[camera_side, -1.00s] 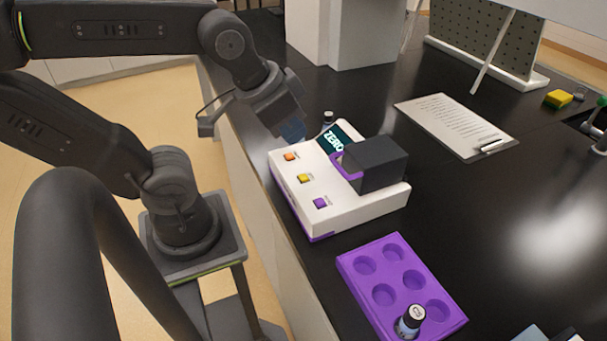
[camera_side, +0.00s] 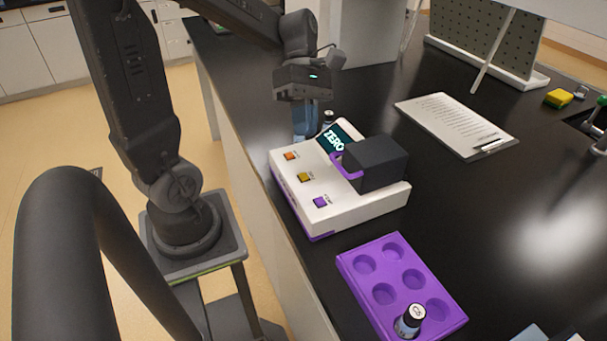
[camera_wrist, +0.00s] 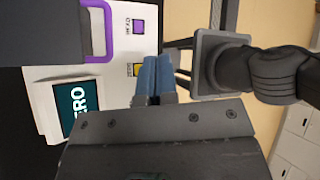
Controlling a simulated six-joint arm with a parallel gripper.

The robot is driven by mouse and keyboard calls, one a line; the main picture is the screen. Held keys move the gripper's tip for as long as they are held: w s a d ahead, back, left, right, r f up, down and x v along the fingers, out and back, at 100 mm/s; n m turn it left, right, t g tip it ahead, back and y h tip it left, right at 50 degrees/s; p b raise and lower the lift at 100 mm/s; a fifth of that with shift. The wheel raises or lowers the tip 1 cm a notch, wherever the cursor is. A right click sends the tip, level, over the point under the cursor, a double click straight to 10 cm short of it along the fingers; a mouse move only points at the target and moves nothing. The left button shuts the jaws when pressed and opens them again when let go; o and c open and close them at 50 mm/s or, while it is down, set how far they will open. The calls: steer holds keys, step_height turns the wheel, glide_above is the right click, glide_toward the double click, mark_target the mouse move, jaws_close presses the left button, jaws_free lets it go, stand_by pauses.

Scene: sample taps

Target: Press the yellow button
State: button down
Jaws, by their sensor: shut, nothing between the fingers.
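The yellow button (camera_side: 304,177) is in the middle of a row of three on the white instrument, between an orange button (camera_side: 291,156) and a purple button (camera_side: 320,201). In the wrist view the yellow button (camera_wrist: 134,69) shows just left of my fingers. My gripper (camera_side: 306,138) points down near the instrument's far-left end, apart from the yellow button in the side view. Its blue fingers are together and empty; they also show in the wrist view (camera_wrist: 157,58). The orange button is not visible in the wrist view.
The instrument has a dark screen (camera_side: 337,138) reading ZERO and a dark block (camera_side: 376,163) with a purple frame. A purple rack (camera_side: 385,270) holding one vial is in front. A clipboard (camera_side: 455,124) lies to the right.

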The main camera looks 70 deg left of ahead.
mark_target(306, 175)
steer(key=shift+w+a+n+h, duration=0.35)
steer(key=shift+n+h, duration=0.15)
steer(key=shift+n, duration=0.4)
steer(key=shift+f, duration=4.4)
steer(key=shift+f, duration=0.15)
steer(key=shift+f, duration=0.25)
steer(key=shift+f, duration=0.4)
steer(key=shift+r, duration=0.85)
